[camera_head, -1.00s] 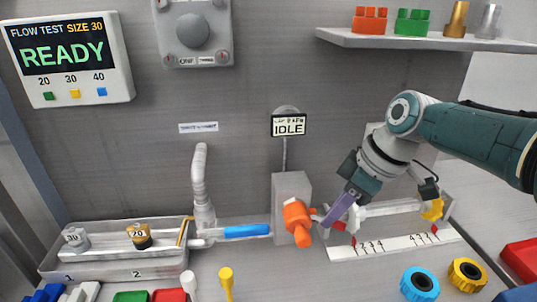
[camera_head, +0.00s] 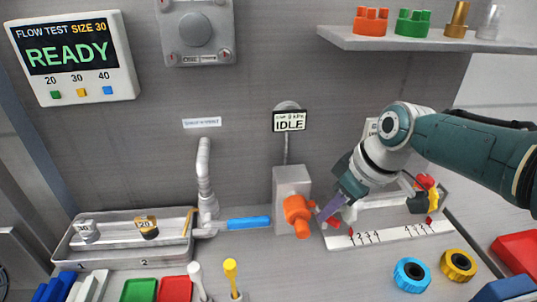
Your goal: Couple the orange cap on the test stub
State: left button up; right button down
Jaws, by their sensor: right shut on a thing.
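The orange cap (camera_head: 297,211) is at the front of a grey block (camera_head: 291,182) at the middle of the bench. A stub under it is hidden, so I cannot tell how far it is seated. My right gripper (camera_head: 326,211) reaches in from the right, with a purple finger slanting down to the cap's right side. It is shut on the orange cap, though the contact is small and partly hidden. A blue tube (camera_head: 248,223) runs into the block from the left. My left gripper is not in view.
A sign reading IDLE (camera_head: 289,121) stands above the block. A numbered white rail (camera_head: 390,235) lies right of it, under my arm. Blue (camera_head: 412,275) and yellow (camera_head: 458,265) rings lie in front. A metal tray (camera_head: 75,247) holds fittings at left. The display (camera_head: 68,57) reads READY, SIZE 30.

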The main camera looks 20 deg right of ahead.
jog(key=c, duration=0.9)
grip_release()
jog(key=shift+s+d+r+p, duration=0.1)
jog(key=shift+r+p, duration=0.35)
jog(key=shift+r, duration=0.1)
jog(key=shift+p+v, duration=1.7)
jog(key=shift+v, duration=2.7)
jog(key=shift+s, duration=0.1)
